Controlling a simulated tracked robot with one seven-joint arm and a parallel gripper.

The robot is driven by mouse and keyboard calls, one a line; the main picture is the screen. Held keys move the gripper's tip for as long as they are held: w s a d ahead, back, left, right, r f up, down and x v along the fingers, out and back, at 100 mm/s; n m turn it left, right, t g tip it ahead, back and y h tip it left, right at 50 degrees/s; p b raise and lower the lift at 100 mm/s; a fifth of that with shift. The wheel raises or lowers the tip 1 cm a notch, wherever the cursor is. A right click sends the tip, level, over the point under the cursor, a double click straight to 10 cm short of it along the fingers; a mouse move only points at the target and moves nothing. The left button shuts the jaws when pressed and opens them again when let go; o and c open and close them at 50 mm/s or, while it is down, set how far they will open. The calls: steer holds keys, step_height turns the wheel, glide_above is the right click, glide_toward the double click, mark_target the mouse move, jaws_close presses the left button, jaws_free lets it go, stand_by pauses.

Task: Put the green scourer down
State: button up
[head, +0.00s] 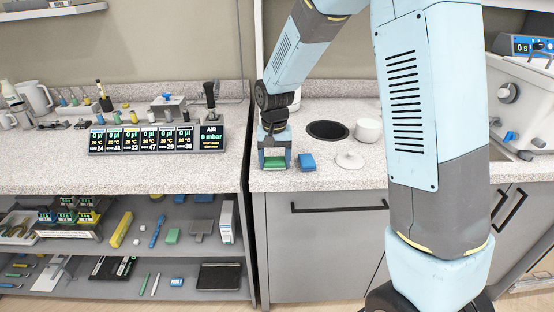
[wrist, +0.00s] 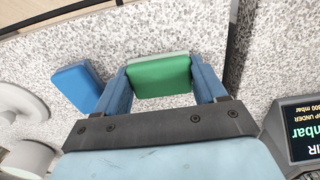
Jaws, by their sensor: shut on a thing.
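The green scourer (wrist: 160,77) is a small block with a paler edge along its far side. My gripper (wrist: 162,82) is shut on it, one blue finger at each end. In the head view my gripper (head: 275,160) points down at the front left of the right-hand speckled counter (head: 325,182), with the scourer (head: 275,163) low between its fingers. The scourer is at or just above the counter top; I cannot tell whether it touches.
A blue block (head: 307,162) lies just right of my gripper, also in the wrist view (wrist: 77,88). A white round lid (head: 350,160), a white pot (head: 368,130) and a dark round opening (head: 327,129) are further right. A display row (head: 157,139) stands left, across the counter gap.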

mark_target(275, 160)
steer(key=shift+s+f, duration=0.15)
steer(key=shift+f, duration=0.2)
steer(key=shift+s+f, duration=0.2)
steer(key=shift+f, duration=0.1)
steer(key=o, duration=1.1)
steer(key=shift+c, duration=0.2)
steer(key=shift+o, duration=1.3)
steer(key=shift+d, duration=0.15)
steer(key=shift+w+r, duration=0.2)
steer(key=shift+r, duration=0.2)
step_height(275, 160, up, 13)
steer(key=shift+f, duration=0.15)
